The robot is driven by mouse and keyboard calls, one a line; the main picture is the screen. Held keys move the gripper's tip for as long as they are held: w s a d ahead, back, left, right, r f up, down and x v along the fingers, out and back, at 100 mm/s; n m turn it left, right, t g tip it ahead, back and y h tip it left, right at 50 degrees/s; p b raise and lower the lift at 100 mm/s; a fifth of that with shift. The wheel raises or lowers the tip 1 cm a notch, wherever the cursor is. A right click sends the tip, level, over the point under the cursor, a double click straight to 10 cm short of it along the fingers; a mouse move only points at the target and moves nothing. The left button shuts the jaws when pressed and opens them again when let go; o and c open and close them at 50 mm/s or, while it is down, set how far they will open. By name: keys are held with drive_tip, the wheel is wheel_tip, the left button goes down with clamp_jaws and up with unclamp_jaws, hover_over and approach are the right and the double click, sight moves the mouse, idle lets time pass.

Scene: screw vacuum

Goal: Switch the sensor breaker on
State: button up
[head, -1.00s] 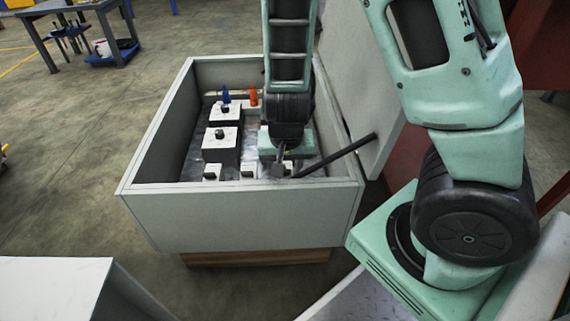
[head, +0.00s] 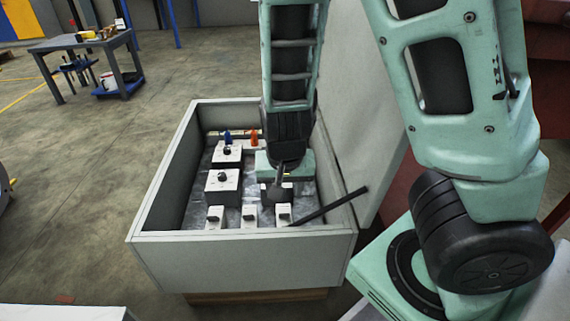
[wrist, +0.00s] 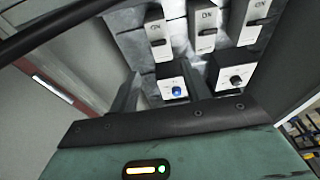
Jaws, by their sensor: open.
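Three white breakers with black levers stand in a row at the near side of an open grey box: left (head: 214,217), middle (head: 249,215) and right (head: 284,214). I cannot tell which is the sensor breaker. In the wrist view, "ON" marks show on the left (wrist: 157,23), middle (wrist: 207,20) and right (wrist: 256,12) breakers, each with its lever below the mark. My gripper (head: 275,197) is open and empty, pointing down inside the box, just behind the middle and right breakers. Its two fingers also show in the wrist view (wrist: 160,75), apart from the breakers.
The grey box (head: 240,251) has raised walls and an open lid (head: 365,120). A black bar (head: 330,206) slants across its near right corner. Two knob boxes, far (head: 227,158) and near (head: 222,181), stand at left. Blue (head: 227,136) and orange (head: 254,138) parts are behind.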

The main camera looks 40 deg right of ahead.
drive_tip(key=p+v, duration=0.2)
drive_tip(key=v, duration=0.5)
drive_tip(key=shift+r, duration=0.3)
drive_tip(key=shift+s+a, duration=0.15)
idle(0.5)
drive_tip(key=s+a+r+n+g+y+p, duration=0.2)
drive_tip(key=s+a+r+n+p, duration=0.4)
drive_tip(key=s+a+r+n, duration=0.65)
wheel_tip(320, 180, up, 37)
drive_tip(key=a+n+p, duration=0.1)
drive_tip(key=n+p, duration=0.1)
drive_tip(key=p, duration=3.6)
drive_tip(key=shift+a+f, duration=0.15)
drive_tip(key=shift+a, duration=0.25)
drive_tip(key=shift+s, duration=0.15)
drive_tip(key=shift+c, duration=0.4)
